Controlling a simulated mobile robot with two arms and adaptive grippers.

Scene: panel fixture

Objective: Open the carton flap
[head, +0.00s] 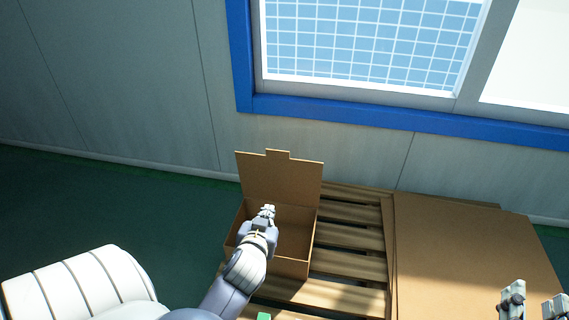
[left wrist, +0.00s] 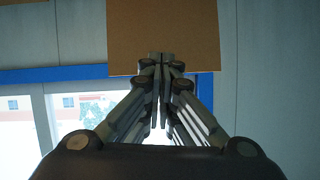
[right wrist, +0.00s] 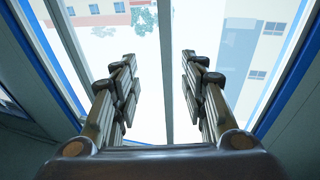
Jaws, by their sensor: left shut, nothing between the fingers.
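The brown carton (head: 290,266) stands on a wooden pallet in the head view, with its inside visible. Its flap (head: 280,180) stands up at the back edge, with a small tab at its top. My left gripper (head: 269,208) is shut and empty, over the carton opening and in front of the flap. In the left wrist view the shut fingertips (left wrist: 161,58) overlap a brown panel (left wrist: 163,30), likely the flap; contact cannot be told. My right gripper (head: 530,300) is open and empty at the lower right; its spread fingers also show in the right wrist view (right wrist: 169,75).
The slatted pallet (head: 350,234) carries a flat brown cardboard sheet (head: 460,250) right of the carton. A grey wall (head: 120,80) with a blue-framed window (head: 330,108) rises behind. Green floor (head: 90,215) is clear on the left.

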